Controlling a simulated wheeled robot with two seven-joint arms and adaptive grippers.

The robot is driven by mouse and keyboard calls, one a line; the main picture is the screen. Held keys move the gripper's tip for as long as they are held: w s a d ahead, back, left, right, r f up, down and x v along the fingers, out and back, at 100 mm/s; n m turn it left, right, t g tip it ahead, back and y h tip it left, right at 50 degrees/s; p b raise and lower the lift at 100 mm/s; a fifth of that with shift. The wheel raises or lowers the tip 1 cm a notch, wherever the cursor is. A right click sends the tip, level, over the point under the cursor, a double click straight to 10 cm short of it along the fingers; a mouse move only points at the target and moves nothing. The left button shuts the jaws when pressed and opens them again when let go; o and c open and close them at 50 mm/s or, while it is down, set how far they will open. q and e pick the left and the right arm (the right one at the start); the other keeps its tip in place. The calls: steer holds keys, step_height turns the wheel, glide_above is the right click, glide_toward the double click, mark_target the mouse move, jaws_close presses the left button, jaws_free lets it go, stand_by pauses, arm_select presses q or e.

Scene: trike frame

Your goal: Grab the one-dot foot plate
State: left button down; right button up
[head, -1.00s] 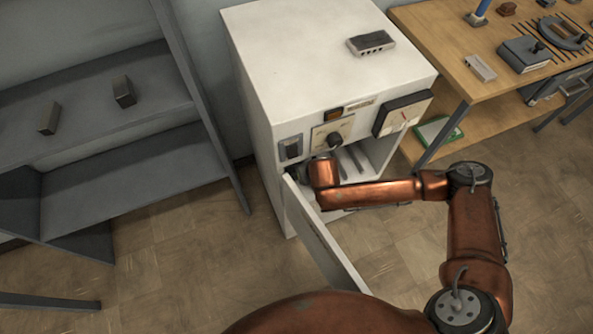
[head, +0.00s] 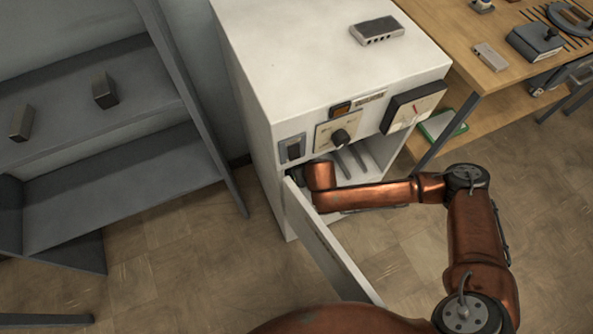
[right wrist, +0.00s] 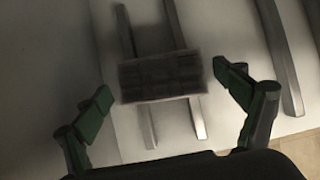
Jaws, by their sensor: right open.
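In the right wrist view a dark, ribbed rectangular plate (right wrist: 160,77) lies across two metal bars (right wrist: 146,128) inside the cabinet. No dot can be made out on it, so I cannot tell whether it is the one-dot foot plate. My right gripper (right wrist: 163,84) is open, with one green finger on each side of the plate and gaps between. In the head view my right arm reaches into the open front of the white cabinet (head: 265,80), and its gripper is hidden there. My left gripper is not in view.
The open cabinet door (head: 325,245) stands close to my right arm. A grey block with several holes (head: 377,31) is on the cabinet top. A grey shelf (head: 120,190) with two small blocks is at left. A wooden workbench (head: 465,65) with tools is at right.

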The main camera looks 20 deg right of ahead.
steer(key=shift+c, duration=0.7)
steer(key=c, duration=1)
steer(key=shift+r, duration=0.1)
steer(key=shift+c, duration=0.2)
